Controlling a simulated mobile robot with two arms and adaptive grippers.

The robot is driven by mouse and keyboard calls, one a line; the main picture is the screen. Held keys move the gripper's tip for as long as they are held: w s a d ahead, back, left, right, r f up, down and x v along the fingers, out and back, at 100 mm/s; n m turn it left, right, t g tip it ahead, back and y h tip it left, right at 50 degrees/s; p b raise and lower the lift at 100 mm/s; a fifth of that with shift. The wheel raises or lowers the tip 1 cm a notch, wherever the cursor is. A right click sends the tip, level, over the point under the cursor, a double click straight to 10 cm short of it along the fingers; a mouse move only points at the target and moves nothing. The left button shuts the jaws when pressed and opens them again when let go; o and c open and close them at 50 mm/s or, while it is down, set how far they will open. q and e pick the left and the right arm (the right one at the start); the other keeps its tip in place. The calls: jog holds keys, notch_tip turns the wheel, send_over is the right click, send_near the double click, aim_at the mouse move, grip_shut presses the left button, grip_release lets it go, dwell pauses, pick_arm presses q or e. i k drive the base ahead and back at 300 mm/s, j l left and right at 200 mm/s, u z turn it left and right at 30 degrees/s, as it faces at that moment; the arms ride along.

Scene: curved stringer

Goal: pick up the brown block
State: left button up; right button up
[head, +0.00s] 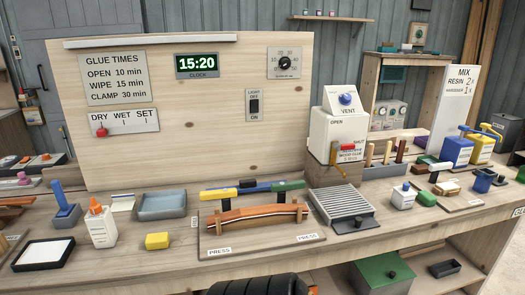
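Neither of my grippers can be made out.
A grey ribbed unit (341,202) stands between press and bottle. A yellow block (157,241) lies left of the press.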

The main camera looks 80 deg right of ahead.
aim_at(421, 169)
jog(key=z, duration=3.9)
